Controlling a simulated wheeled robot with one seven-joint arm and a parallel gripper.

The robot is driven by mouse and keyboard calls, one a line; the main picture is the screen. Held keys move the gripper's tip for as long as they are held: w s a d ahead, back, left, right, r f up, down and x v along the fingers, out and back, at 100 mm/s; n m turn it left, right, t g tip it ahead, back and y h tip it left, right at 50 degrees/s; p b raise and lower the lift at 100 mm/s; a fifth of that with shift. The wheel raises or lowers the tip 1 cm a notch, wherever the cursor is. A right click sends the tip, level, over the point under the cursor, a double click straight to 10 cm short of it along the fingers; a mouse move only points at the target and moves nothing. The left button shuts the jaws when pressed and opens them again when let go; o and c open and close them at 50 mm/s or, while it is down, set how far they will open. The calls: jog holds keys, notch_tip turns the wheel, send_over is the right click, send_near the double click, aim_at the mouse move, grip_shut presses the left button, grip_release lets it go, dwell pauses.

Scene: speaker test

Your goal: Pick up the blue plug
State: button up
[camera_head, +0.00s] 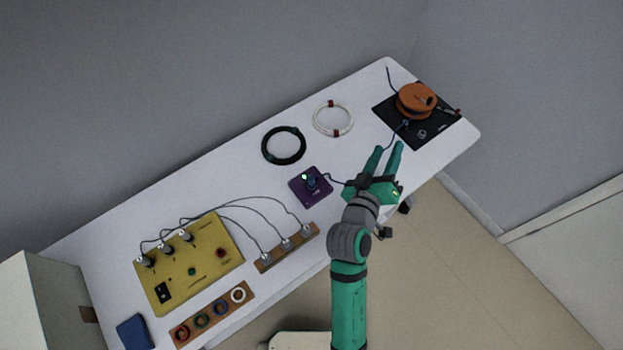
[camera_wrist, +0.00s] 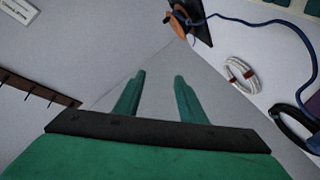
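A small dark blue plug-like piece (camera_head: 313,182) stands on the purple box (camera_head: 311,194) near the middle of the table in the head view. A dark blue cable runs right from it and passes behind my gripper (camera_head: 387,149). A blue cable end (camera_head: 405,122) shows on the black board; I cannot tell whether this is the plug. My gripper is over the table's right part, right of the purple box. Its fingers are apart with nothing between them, also in the wrist view (camera_wrist: 160,75). There the blue cable (camera_wrist: 265,24) loops at the upper right.
An orange spool (camera_head: 416,100) sits on the black board (camera_head: 444,128) at the table's right end. A white coil (camera_head: 349,121) and a black coil (camera_head: 268,157) lie behind the purple box. A yellow panel (camera_head: 215,261) with grey cables and wooden racks fill the left.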

jog(key=w+d+r+m+g+h, duration=0.3)
jog(key=w+d+r+m, duration=0.1)
jog(key=r, duration=0.2)
jog(key=m+g+y, duration=0.6)
jog(key=g+y, duration=0.3)
jog(key=g, duration=0.1)
send_over(311, 178)
jog(key=s+a+x, duration=0.1)
jog(key=x, duration=0.6)
jog(key=f, duration=0.5)
jog(key=shift+s+d+f, duration=0.3)
jog(key=shift+f, duration=0.1)
jog(key=shift+g, duration=0.3)
jog(key=f, duration=0.4)
jog(key=shift+w+a, duration=0.2)
jog(key=shift+w+d+f, duration=0.1)
jog(key=shift+f, duration=0.4)
grip_shut()
